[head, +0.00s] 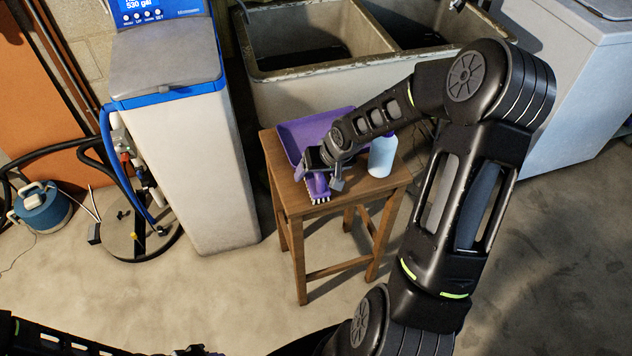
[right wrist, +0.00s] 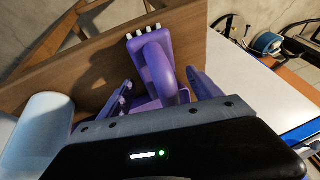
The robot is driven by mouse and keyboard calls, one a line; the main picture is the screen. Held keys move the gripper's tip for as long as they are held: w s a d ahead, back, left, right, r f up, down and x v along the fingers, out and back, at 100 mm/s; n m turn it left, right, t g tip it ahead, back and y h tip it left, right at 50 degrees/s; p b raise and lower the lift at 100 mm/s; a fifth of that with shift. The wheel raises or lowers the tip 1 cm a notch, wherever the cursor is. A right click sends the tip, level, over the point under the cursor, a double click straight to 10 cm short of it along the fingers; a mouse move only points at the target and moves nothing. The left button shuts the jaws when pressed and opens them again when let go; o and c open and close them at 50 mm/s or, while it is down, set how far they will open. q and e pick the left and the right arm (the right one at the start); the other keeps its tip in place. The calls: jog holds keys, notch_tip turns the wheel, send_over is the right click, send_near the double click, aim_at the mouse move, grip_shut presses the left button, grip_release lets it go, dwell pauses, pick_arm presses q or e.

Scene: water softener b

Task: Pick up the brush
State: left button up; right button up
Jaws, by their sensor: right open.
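The purple brush (head: 319,188) with white bristles lies on a small wooden stool (head: 292,200). My right gripper (head: 320,181) is open at the brush, with one finger on each side of it in the head view. In the right wrist view the brush (right wrist: 157,66) shows its purple head and curved handle just beyond the gripper; its lower part is hidden by the gripper body. I cannot tell whether the fingers touch it. Part of my left arm lies along the bottom left edge of the head view; its gripper (head: 190,350) is cut off and unclear.
A purple dustpan (head: 305,131) lies behind the brush on the stool. A light blue bottle (head: 382,157) stands right of the gripper, close to my forearm. A water softener (head: 185,150) stands left of the stool, and a double sink (head: 310,85) stands behind.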

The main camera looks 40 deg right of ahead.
jog(key=shift+c, duration=0.2)
grip_shut()
dwell(0.8)
jog(key=shift+r, duration=0.1)
notch_tip(320, 180, up, 10)
jog(key=shift+f+p, duration=0.1)
jog(key=shift+p, duration=0.5)
